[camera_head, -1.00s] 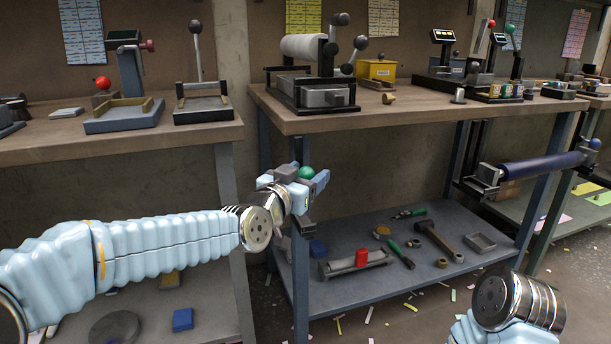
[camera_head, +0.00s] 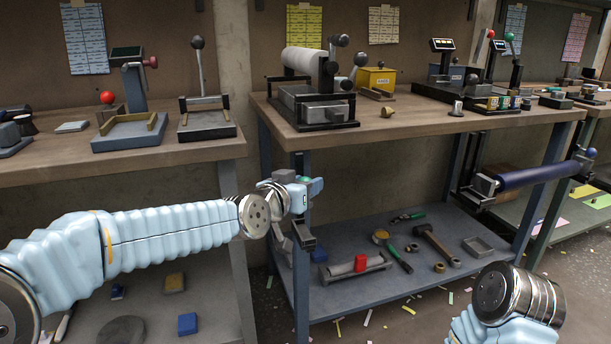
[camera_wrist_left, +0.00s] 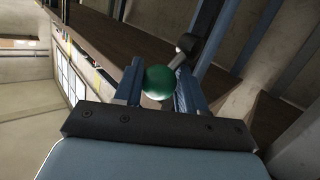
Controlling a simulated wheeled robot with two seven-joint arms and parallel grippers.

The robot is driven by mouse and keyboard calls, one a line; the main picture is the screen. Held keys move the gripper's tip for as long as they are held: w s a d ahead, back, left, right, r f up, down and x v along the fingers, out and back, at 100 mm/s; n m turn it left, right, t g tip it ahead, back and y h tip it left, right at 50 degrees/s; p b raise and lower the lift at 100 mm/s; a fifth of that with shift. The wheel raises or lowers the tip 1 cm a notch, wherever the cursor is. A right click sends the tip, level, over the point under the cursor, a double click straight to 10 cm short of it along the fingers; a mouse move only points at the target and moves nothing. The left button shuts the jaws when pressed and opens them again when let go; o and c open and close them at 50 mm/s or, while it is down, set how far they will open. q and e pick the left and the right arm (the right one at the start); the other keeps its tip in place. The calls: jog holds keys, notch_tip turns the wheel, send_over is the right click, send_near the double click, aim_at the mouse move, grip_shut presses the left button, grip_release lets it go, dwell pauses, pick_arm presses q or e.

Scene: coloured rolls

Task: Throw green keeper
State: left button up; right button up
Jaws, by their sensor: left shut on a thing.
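The green ball-shaped knob (camera_wrist_left: 159,82), which I take for the green keeper's, sits between the two blue fingers of my left gripper (camera_wrist_left: 158,88) in the left wrist view. The fingers are shut on it. In the head view my left gripper (camera_head: 305,190) is at the front left corner of the middle bench, just below the top. Only a bit of green (camera_head: 306,177) shows there behind the gripper. A dark bracket (camera_head: 303,238) is on the bench leg just below the gripper. The keeper's arm and pivot are mostly hidden. My right gripper is out of view; only its wrist shows.
A blue roll (camera_head: 540,175) lies across brackets at the right end of the middle bench. The bench top (camera_head: 410,125) carries a roller machine (camera_head: 310,88). The lower shelf (camera_head: 400,285) holds a hammer (camera_head: 436,243) and other tools. The left bench (camera_head: 60,155) stands beside my left arm.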

pick_arm(q)
jog(key=n+g+p, duration=0.1)
jog(key=p, duration=0.1)
jog(key=w+r+n+g+p, duration=0.1)
jog(key=g+p, duration=0.1)
jog(key=p, duration=0.1)
jog(key=w+n+g+p, duration=0.1)
jog(key=p, duration=0.1)
jog(key=shift+w+a+r+g, duration=0.1)
jog(key=shift+a+r+g, duration=0.15)
jog(key=shift+a+g, duration=0.05)
jog(key=shift+w+n+g+p, duration=0.2)
jog(key=shift+n+g+p, duration=0.15)
jog(key=shift+p, duration=0.55)
jog(key=shift+w+a+f+g+p, duration=0.1)
jog(key=shift+w+f+g+p, duration=0.1)
jog(key=shift+g+p, duration=0.25)
jog(key=shift+f+n, duration=0.1)
jog(key=shift+n, duration=0.15)
jog(key=o, duration=1)
jog(key=b+v, duration=0.1)
jog(key=v, duration=1.3)
